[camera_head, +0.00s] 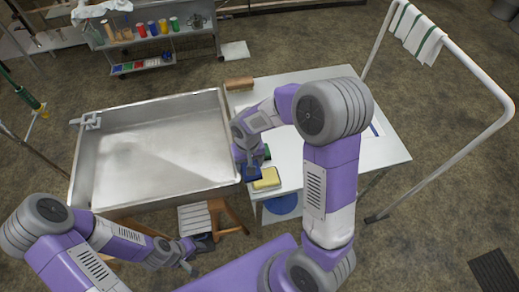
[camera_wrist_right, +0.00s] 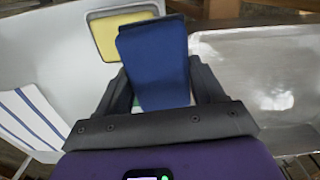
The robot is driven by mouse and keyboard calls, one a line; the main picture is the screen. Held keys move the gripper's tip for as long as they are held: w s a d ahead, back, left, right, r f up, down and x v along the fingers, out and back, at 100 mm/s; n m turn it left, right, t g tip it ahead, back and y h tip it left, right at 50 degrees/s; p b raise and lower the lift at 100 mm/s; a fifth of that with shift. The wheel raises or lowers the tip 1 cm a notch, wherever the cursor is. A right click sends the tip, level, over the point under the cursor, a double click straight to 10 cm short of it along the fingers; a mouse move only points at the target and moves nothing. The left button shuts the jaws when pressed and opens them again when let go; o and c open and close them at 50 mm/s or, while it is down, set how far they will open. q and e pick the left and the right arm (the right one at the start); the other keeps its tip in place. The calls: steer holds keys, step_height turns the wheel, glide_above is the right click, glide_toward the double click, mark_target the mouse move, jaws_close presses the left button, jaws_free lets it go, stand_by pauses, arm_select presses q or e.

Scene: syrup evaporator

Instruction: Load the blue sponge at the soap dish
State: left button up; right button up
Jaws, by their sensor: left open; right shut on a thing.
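My right gripper (camera_wrist_right: 155,85) is shut on the blue sponge (camera_wrist_right: 154,65), which stands up between its fingers. In the head view the blue sponge (camera_head: 251,173) shows at the front left edge of the white table. A yellow block (camera_head: 267,178) lies right beside it; in the right wrist view it is a yellow slab (camera_wrist_right: 122,33) in a pale rim, partly behind the sponge. It may be the soap dish with soap; I cannot tell for sure. My left gripper (camera_head: 188,256) is open and low near a small slatted stool, apart from the sponge.
The white table (camera_head: 385,152) has a blue-striped cloth (camera_wrist_right: 35,115). A large steel pan (camera_head: 150,150) stands to its left. A brown block (camera_head: 239,83) sits at the table's back corner. A slatted stool (camera_head: 196,220) stands in front; a white rail (camera_head: 480,65) is at right.

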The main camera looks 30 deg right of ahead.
mark_target(266, 176)
steer(key=d+m, duration=0.1)
steer(key=m, duration=0.1)
steer(key=s+d+m+b, duration=0.1)
steer(key=m, duration=0.2)
steer(key=s+d+r+m, duration=0.1)
steer(key=d+m, duration=0.1)
steer(key=shift+s+m+b, duration=0.2)
steer(key=shift+m+b, duration=0.1)
steer(key=shift+b, duration=0.05)
steer(key=shift+s+d+f+m+b, duration=0.15)
steer(key=shift+f+m+b, duration=0.25)
steer(key=shift+f+b, duration=0.45)
steer(key=shift+d+f+m+b, duration=0.15)
steer(key=shift+f+m+b, duration=0.25)
steer(key=shift+f+b, duration=0.45)
steer(key=shift+s+d+f+m+b, duration=0.15)
steer(key=shift+f+m+b, duration=0.25)
steer(key=shift+f+b, duration=0.45)
steer(key=shift+f+b, duration=0.5)
steer(key=shift+f, duration=0.3)
steer(key=shift+r, duration=0.15)
step_height(266, 176, up, 7)
steer(key=p, duration=0.5)
stand_by(0.9)
